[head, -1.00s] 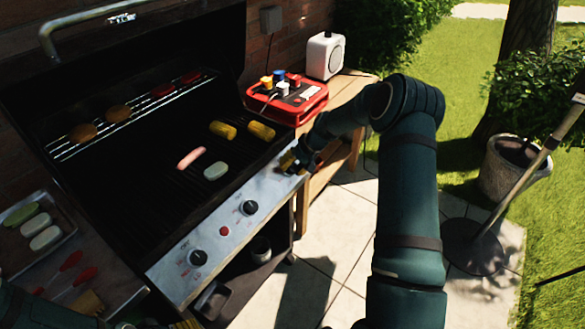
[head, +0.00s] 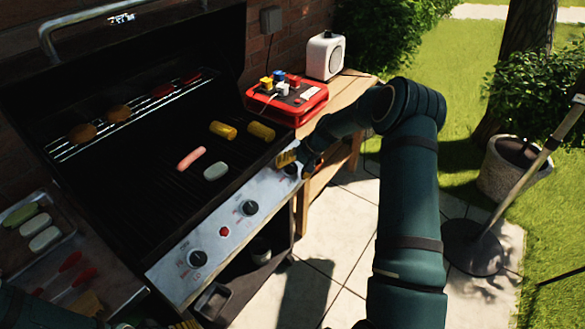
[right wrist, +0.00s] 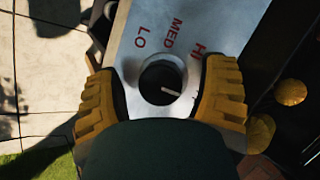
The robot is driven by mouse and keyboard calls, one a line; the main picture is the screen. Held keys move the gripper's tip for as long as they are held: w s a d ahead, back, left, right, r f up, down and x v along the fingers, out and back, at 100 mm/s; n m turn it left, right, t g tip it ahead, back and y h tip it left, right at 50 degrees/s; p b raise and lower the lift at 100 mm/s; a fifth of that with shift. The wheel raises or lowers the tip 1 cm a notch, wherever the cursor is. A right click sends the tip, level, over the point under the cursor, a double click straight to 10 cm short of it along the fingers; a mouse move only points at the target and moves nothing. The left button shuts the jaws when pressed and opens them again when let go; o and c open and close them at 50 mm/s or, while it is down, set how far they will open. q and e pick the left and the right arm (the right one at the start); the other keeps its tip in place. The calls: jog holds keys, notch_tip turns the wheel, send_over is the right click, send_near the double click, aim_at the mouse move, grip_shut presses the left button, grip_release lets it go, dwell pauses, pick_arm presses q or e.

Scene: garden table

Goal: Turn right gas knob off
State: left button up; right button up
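The right gas knob (right wrist: 162,80) is round and black with a white pointer mark. In the right wrist view it sits between the yellow fingers of my right gripper (right wrist: 163,88), with a gap showing on each side. Red letters LO, MED and part of HI lie around it; the pointer points right and slightly down in that view. In the head view my right gripper (head: 289,161) is at the far right end of the grill's silver control panel (head: 225,215), mostly hiding the knob. Only yellow tips of my left gripper (head: 185,324) show at the bottom edge.
Two other black knobs, the middle one (head: 249,208) and the left one (head: 198,258), and a red button (head: 224,231) are on the panel. Food lies on the open grill (head: 150,180). A wooden side table (head: 350,95) holds a red case (head: 287,100).

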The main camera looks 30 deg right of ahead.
jog(key=shift+r, duration=0.15)
jog(key=v, duration=1.2)
jog(key=shift+d, duration=0.1)
dwell(0.3)
